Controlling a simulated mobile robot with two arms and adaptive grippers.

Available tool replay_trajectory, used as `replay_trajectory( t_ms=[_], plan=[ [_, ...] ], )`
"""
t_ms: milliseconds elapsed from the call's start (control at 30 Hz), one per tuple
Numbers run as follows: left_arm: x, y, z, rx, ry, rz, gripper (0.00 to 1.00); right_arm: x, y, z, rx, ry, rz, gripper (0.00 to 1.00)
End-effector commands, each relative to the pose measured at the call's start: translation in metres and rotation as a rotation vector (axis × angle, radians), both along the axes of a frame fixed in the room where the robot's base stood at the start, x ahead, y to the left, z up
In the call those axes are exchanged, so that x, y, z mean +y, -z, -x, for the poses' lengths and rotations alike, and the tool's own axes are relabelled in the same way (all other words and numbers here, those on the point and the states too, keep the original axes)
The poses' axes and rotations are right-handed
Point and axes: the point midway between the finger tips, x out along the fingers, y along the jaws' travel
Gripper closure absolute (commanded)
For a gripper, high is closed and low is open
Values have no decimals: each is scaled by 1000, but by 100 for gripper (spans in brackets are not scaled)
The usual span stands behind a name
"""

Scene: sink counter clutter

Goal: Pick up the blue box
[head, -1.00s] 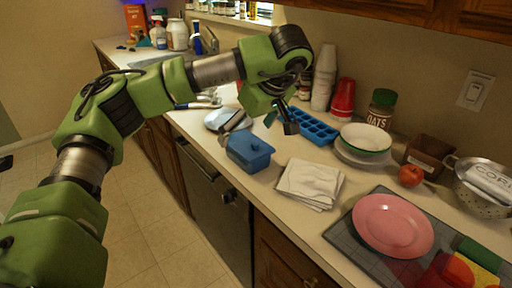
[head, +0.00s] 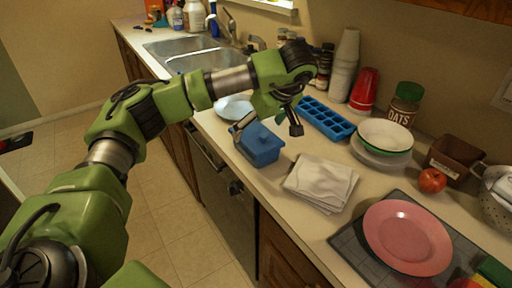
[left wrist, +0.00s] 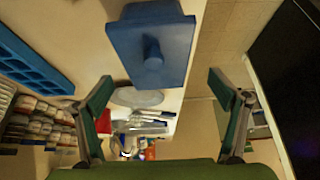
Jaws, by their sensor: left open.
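The blue box (head: 260,148) sits on the counter near its front edge. It has a lid with a small knob. In the left wrist view the box (left wrist: 150,45) is at the top centre, with its knob towards the camera. My left gripper (head: 268,124) is just above the box in the head view, partly overlapping its back edge. In the left wrist view the left gripper (left wrist: 160,88) has its two fingers wide apart with nothing between them, and the box lies beyond the fingertips. My right gripper does not show.
A blue ice tray (head: 326,119) lies behind the box. Folded white cloths (head: 320,183) lie to its right, and a light plate (head: 233,106) to its left. White bowls (head: 385,137), a red apple (head: 432,181) and a pink plate (head: 407,237) are further right. The sink (head: 190,55) is at the back.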

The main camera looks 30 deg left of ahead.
Motion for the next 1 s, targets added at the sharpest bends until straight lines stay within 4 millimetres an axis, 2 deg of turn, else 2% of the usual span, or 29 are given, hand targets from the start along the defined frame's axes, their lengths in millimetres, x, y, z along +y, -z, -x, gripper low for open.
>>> replay_trajectory(
  t_ms=[133, 400, 667, 800, 833, 1000],
  plan=[
    [6, 13, -5, 4, -3, 0, 11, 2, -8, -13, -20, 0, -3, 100],
    [20, 44, -15, 3, -1, 0, 11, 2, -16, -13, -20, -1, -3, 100],
    [21, 46, -16, 2, -1, -1, 11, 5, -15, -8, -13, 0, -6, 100],
    [21, 46, -16, 1, 0, 0, 47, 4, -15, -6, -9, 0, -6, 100],
    [21, 46, -16, 1, 0, 0, 53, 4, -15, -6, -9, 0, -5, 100],
    [21, 45, -16, 0, -1, 0, 53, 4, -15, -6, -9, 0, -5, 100]
  ],
)
